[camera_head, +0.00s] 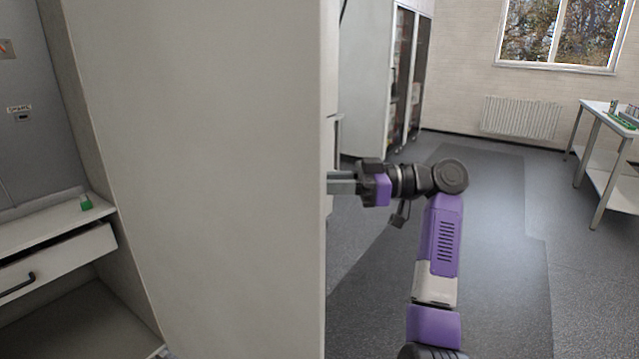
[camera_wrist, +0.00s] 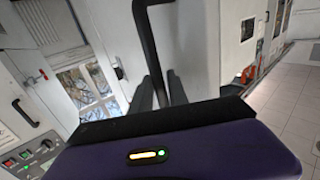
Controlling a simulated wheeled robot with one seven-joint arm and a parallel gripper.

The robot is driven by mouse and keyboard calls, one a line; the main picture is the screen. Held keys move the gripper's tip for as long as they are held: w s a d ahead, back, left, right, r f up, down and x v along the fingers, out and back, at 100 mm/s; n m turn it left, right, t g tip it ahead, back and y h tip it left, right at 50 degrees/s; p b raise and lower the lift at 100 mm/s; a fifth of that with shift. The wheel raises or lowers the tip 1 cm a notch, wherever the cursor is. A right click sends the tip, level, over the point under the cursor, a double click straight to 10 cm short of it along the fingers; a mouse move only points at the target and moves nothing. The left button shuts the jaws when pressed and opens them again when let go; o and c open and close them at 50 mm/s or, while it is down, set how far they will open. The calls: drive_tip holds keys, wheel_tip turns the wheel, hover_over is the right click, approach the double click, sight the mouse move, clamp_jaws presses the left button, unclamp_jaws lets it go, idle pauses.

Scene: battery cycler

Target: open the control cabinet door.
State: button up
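A large pale panel (camera_head: 200,180) fills the middle of the head view and stands upright; it looks like the control cabinet door seen close up, though I cannot be sure. My gripper (camera_head: 343,184) is just right of the panel's right edge, its fingers pointing left and their tips partly hidden behind that edge. In the wrist view a dark bar handle (camera_wrist: 148,42) runs down between the fingers of my gripper (camera_wrist: 160,88). The fingers are close together on either side of the handle and look shut on it. The handle is not visible in the head view.
Left of the panel are an open drawer (camera_head: 60,255) and a shelf with a small green item (camera_head: 86,202). A glass-fronted cabinet (camera_head: 400,80) stands behind my arm. A white table (camera_head: 612,180) stands at the right. The grey floor (camera_head: 510,270) between is clear.

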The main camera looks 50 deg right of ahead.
drive_tip(key=shift+o, duration=1.1)
drive_tip(key=v, duration=0.7)
drive_tip(key=shift+s+d+b, duration=0.2)
drive_tip(key=shift+s+b, duration=0.15)
